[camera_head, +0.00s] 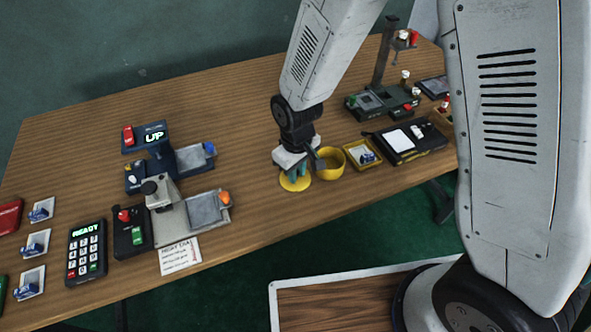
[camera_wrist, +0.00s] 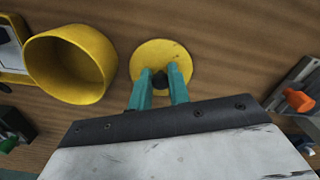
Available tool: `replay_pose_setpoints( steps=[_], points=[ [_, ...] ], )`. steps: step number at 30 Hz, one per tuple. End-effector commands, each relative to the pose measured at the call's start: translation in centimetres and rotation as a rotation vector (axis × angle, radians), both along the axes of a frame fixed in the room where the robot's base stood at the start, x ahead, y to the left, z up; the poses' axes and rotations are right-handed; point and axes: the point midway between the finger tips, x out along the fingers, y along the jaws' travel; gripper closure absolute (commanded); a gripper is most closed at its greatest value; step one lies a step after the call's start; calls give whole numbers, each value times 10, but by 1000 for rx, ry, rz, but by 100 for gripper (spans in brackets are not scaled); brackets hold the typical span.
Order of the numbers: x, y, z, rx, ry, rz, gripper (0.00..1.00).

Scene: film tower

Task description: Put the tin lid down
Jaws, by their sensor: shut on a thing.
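The tin lid is a flat yellow disc with a dark knob; it shows below my gripper in the head view (camera_head: 295,184) and ahead of the fingers in the wrist view (camera_wrist: 160,52). My gripper (camera_wrist: 160,80) has teal fingers shut on the lid's knob; it also shows in the head view (camera_head: 297,172). The lid is at or just above the wooden table; I cannot tell if it touches. The open yellow tin (camera_wrist: 72,62) stands beside the lid, apart from it; it also shows in the head view (camera_head: 330,163).
A yellow-framed tray (camera_head: 362,154) with a picture card and a dark case (camera_head: 408,141) stand right of the tin. A grey device with an orange knob (camera_head: 205,208) stands left of the lid. The table's front edge is close below. Bare wood lies behind the lid.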

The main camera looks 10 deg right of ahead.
Motion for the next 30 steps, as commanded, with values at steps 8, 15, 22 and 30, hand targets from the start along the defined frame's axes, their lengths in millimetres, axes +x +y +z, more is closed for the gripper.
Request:
replay_pose_setpoints(
  steps=[8,15,22,30],
  points=[
    [-1,1,-3,-1,1,2,60],
    [-1,2,-1,0,0,3,60],
    [0,2,28,2,-5,3,60],
    [1,3,87,2,-5,3,60]
  ],
)
